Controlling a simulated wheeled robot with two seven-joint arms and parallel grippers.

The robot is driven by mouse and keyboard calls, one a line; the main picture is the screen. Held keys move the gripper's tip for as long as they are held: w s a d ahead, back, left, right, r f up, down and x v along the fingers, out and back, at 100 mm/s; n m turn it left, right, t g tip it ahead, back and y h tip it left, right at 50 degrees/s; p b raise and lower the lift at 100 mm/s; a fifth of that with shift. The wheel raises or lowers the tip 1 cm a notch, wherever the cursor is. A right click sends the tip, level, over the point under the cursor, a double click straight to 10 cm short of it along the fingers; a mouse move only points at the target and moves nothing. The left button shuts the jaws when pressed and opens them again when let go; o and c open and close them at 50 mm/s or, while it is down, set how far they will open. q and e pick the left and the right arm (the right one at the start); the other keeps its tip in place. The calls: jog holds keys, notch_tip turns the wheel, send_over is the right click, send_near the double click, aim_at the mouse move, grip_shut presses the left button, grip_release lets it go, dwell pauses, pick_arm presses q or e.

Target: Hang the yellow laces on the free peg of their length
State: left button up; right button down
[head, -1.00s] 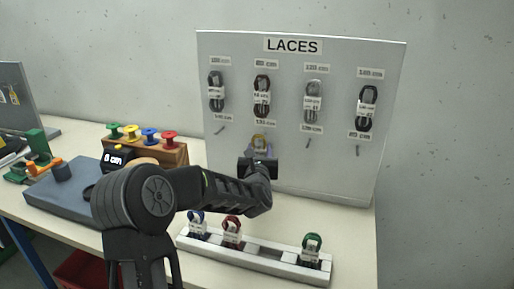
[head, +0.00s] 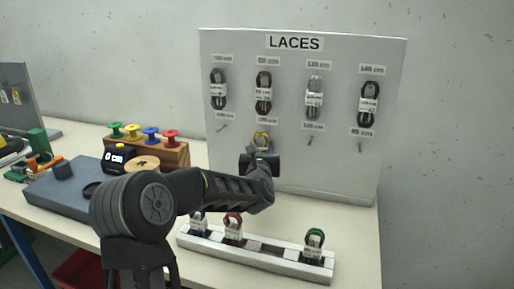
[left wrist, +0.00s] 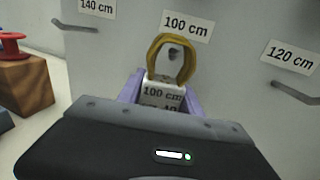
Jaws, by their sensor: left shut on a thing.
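The yellow laces (head: 261,138) are a bundled loop with a white band reading 100 cm. They also show in the left wrist view (left wrist: 186,48). My left gripper (head: 262,158) is shut on the band, and its light purple fingers (left wrist: 163,92) show on both sides of it. The loop is upright before the lower peg (left wrist: 173,53) under the 100 cm label (left wrist: 187,26). The peg's end shows inside the loop's opening; I cannot tell whether it passes through. No other laces show on this peg. My right gripper is out of view.
The LACES board (head: 335,160) has several dark and grey laces on its upper pegs. Bare pegs (left wrist: 296,93) (left wrist: 75,26) flank this one. A rack (head: 262,256) with blue, red and green laces stands in front. Spools on a wooden block (head: 175,153) stand left.

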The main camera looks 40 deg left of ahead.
pick_arm(q)
jog(key=shift+a+r, duration=0.15)
jog(key=shift+a, duration=0.4)
jog(key=o, duration=1.4)
jog(key=shift+d, duration=0.1)
jog(key=d, duration=0.1)
jog(key=s+d+f+b, duration=0.1)
jog(key=d, duration=0.1)
jog(key=shift+d+f+b, duration=0.1)
jog(key=shift+f+b, duration=0.1)
jog(key=shift+b, duration=0.1)
jog(key=s, duration=0.1)
jog(key=s+d, duration=0.1)
jog(key=s, duration=0.1)
jog(key=s+d+r, duration=0.1)
jog(key=s, duration=0.1)
jog(key=shift+s+b, duration=0.2)
jog(key=shift+b, duration=0.15)
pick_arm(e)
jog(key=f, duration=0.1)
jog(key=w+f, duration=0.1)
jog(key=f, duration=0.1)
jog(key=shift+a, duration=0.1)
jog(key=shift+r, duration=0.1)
